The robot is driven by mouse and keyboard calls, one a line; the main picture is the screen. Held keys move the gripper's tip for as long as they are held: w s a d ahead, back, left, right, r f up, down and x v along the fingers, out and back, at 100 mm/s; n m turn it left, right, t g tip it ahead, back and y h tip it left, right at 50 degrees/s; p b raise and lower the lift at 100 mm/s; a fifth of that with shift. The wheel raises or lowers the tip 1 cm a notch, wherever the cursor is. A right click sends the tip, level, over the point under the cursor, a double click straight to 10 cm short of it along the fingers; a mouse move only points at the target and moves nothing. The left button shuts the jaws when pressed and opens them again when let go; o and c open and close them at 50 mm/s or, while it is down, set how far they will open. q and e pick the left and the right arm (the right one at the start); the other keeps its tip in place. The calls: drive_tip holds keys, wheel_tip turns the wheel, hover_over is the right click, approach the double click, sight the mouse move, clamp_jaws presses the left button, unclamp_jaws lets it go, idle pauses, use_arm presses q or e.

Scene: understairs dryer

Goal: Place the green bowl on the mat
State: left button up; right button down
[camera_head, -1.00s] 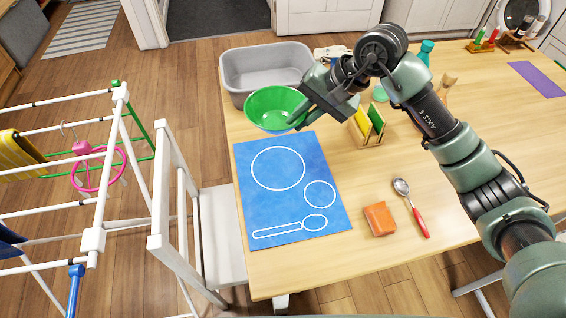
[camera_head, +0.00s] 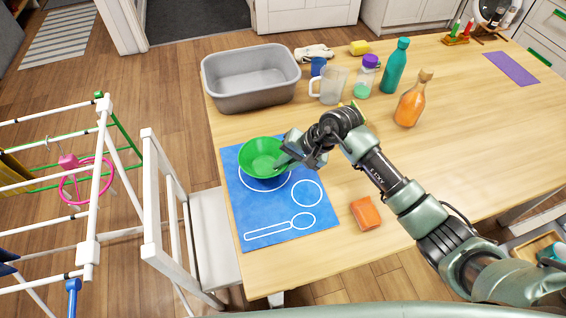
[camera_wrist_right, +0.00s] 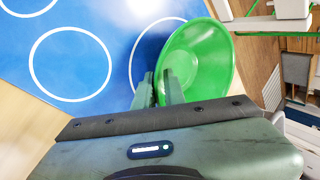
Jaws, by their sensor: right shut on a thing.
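The green bowl (camera_head: 262,155) is over the far part of the blue mat (camera_head: 262,219), above the large white circle outline. My right gripper (camera_head: 288,158) is shut on the bowl's right rim in the head view. The right wrist view shows the fingers (camera_wrist_right: 161,92) on the edge of the green bowl (camera_wrist_right: 200,62), with the blue mat (camera_wrist_right: 40,25) beneath. Part of the large circle shows below the bowl. I cannot tell whether the bowl touches the mat. The mat also has a small circle and a spoon outline, both empty. My left gripper is not in view.
A grey tub (camera_head: 251,82) stands at the table's far left corner. An orange sponge (camera_head: 366,213) lies right of the mat. A clear jug (camera_head: 330,86), a teal bottle (camera_head: 395,66) and an orange bottle (camera_head: 411,100) stand behind. A white chair (camera_head: 205,235) is at the left edge.

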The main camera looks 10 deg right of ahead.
drive_tip(key=shift+f+b, duration=0.15)
drive_tip(key=shift+b, duration=0.15)
drive_tip(key=c, duration=1.5)
unclamp_jaws()
drive_tip(key=shift+r+p, duration=0.3)
drive_tip(key=shift+p, duration=0.15)
drive_tip(key=b+v, duration=0.2)
drive_tip(key=v, duration=0.9)
drive_tip(key=shift+s+d+r, duration=0.2)
drive_tip(key=shift+d+r, duration=0.05)
drive_tip(key=shift+r, duration=0.05)
